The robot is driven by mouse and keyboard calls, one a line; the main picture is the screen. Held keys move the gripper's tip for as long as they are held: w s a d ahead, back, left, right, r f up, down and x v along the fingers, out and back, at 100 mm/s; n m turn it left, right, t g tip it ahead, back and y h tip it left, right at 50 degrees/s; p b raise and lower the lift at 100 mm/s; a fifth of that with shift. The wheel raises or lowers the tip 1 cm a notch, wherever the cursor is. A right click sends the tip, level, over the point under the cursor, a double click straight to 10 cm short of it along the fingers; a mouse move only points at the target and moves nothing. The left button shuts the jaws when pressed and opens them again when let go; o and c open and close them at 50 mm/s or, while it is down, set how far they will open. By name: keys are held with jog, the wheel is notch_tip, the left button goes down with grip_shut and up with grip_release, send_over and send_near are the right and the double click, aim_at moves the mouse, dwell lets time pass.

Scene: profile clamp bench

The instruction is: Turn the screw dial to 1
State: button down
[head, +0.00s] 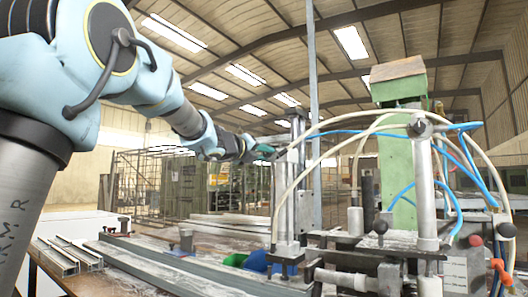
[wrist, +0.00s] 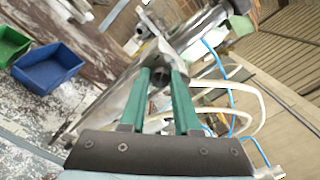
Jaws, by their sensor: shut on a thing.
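My gripper (head: 264,150) is at the upper part of an upright metal clamp column (head: 290,195) in the head view. In the wrist view its two green fingers (wrist: 164,74) are closed around a small dark, round metal part (wrist: 160,76), which I take to be the screw dial. A bright metal fitting (wrist: 150,48) sits just beyond the fingertips. The fingers cover much of the dial. I cannot read any numbers or marks on it, so its setting cannot be told.
Blue and white hoses (head: 330,135) loop around the clamp machine, close to the right of my gripper. A green column (head: 398,165) stands behind. Blue (wrist: 48,70) and green (wrist: 12,44) bins sit on the worn bench. Metal profiles (head: 165,265) lie at the front left.

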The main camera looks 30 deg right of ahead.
jog(key=n+p, duration=0.2)
jog(key=n, duration=0.3)
jog(key=shift+n, duration=0.3)
dwell(0.4)
jog(key=c, duration=0.6)
grip_release()
jog(key=b+v, duration=0.2)
jog(key=v, duration=0.9)
jog(key=shift+w, duration=0.1)
